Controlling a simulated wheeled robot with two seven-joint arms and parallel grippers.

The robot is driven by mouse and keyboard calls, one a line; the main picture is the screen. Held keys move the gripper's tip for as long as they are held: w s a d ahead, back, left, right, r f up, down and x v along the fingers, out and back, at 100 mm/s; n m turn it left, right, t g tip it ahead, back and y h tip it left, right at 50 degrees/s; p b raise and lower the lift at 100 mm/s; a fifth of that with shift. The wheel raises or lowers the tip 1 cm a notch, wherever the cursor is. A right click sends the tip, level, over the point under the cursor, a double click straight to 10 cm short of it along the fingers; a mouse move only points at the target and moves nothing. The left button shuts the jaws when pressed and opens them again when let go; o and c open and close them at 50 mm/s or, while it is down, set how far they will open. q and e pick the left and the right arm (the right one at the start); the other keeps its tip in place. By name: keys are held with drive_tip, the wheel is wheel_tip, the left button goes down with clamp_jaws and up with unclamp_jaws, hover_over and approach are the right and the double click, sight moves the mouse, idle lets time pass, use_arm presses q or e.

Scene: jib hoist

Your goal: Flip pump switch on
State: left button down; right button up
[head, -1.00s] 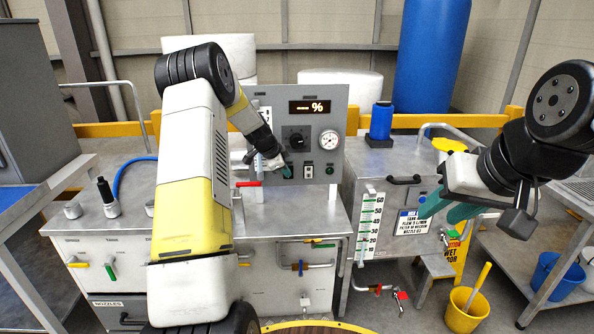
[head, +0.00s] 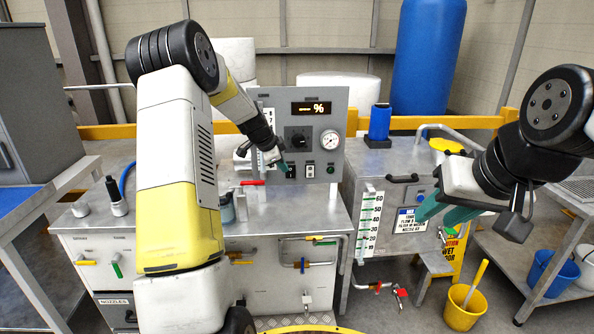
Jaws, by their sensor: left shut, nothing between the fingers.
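The grey control panel (head: 340,105) stands on the steel bench, with a row of small controls along its lower part. A dark switch (head: 291,173) is at the left of the row, a pale-plated rocker switch (head: 310,171) in the middle and a green round button or lamp (head: 331,169) at the right. Their labels are too small to read, and I cannot tell their positions. My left gripper (head: 284,167) is shut and empty, its teal tips at the dark switch and partly covering it; contact cannot be told. My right gripper (head: 442,212) is open and empty before the tank.
The panel also bears a lit percent display (head: 311,107), a black knob (head: 298,139) and a round gauge (head: 330,140). A blue bottle (head: 379,122) stands on the tank at right. A yellow bucket (head: 463,308) is on the floor.

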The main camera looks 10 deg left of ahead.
use_arm(q)
drive_tip(key=v, duration=0.4)
drive_tip(key=shift+s+f, duration=0.25)
drive_tip(key=shift+f, duration=0.5)
